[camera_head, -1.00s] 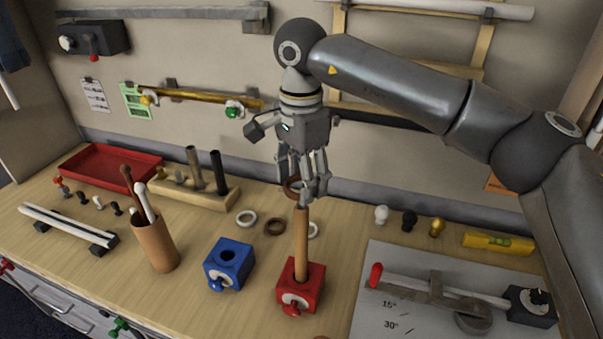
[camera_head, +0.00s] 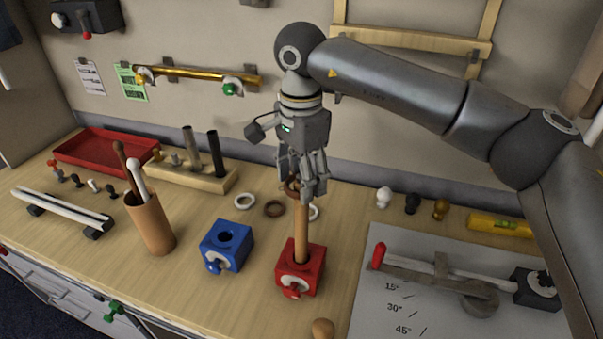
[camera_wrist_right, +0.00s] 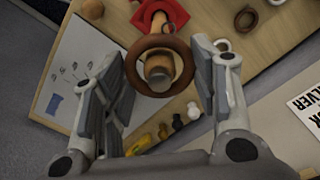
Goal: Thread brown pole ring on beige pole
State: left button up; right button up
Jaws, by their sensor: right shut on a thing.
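The beige pole (camera_head: 302,228) stands upright in a red block (camera_head: 300,268) on the table. My right gripper (camera_head: 308,186) is above it, pointing down, shut on the brown pole ring (camera_head: 292,187). In the right wrist view the ring (camera_wrist_right: 181,47) sits between the two fingers, and the pole's end (camera_wrist_right: 158,70) shows inside the ring's hole. The fingers partly hide the ring and pole top in the head view, so I cannot tell whether the pole has entered the ring. My left gripper is not in view.
A blue block (camera_head: 227,246) stands left of the red one. Small rings, including another brown ring (camera_head: 274,208), lie behind them. A cup with sticks (camera_head: 150,222) is further left. A grey board with a lever tool (camera_head: 440,310) lies at right. A rounded wooden end (camera_head: 323,328) shows at the front edge.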

jog(key=o, duration=0.9)
jog(key=shift+c, duration=0.2)
notch_tip(320, 180, up, 12)
jog(key=shift+f, duration=0.1)
dwell(0.7)
